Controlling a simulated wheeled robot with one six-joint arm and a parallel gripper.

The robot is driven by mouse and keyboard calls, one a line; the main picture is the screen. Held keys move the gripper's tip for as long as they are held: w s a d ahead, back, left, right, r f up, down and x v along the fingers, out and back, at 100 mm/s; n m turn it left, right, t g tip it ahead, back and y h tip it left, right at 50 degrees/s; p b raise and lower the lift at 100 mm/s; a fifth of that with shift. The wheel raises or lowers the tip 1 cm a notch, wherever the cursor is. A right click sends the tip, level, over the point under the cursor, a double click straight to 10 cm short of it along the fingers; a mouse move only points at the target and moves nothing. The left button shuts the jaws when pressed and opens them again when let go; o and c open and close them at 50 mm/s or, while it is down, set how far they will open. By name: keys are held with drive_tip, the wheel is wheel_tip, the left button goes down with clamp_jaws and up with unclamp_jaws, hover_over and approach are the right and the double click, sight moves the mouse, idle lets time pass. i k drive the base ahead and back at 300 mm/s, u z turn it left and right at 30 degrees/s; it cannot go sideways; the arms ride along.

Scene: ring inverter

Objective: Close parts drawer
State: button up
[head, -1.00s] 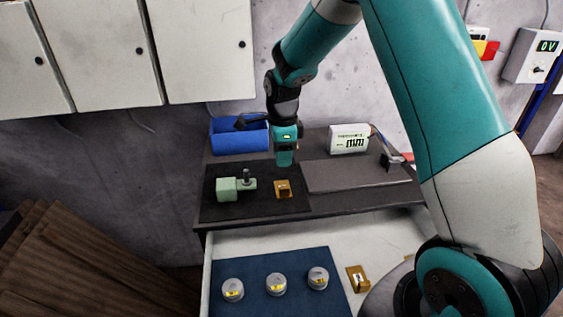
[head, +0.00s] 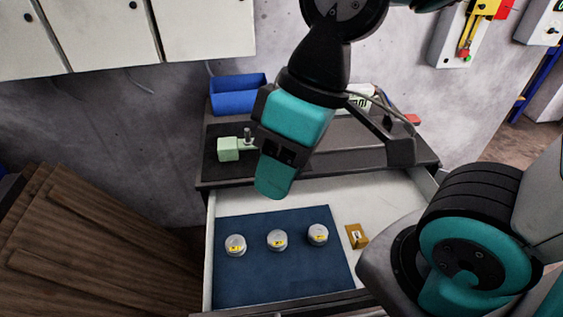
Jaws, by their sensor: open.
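The parts drawer (head: 230,202) is pulled out toward me below the bench top. Inside it, a dark blue mat (head: 255,285) bears three silver discs (head: 277,240) with yellow labels, and a small brown-yellow part (head: 356,237) lies right of the mat on the white floor. The drawer's front edge (head: 300,303) shows at the bottom of the head view.
The bench top (head: 215,172) carries a green fixture (head: 229,149), a blue bin (head: 238,98) and a white box partly hidden behind my wrist. Grey cabinets (head: 200,28) hang on the wall at upper left. Wooden boards (head: 85,245) lean left of the drawer.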

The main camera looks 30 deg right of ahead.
sight(304, 279)
drive_tip(key=z, duration=1.6)
drive_tip(key=k, duration=1.05)
drive_tip(key=z, duration=0.3)
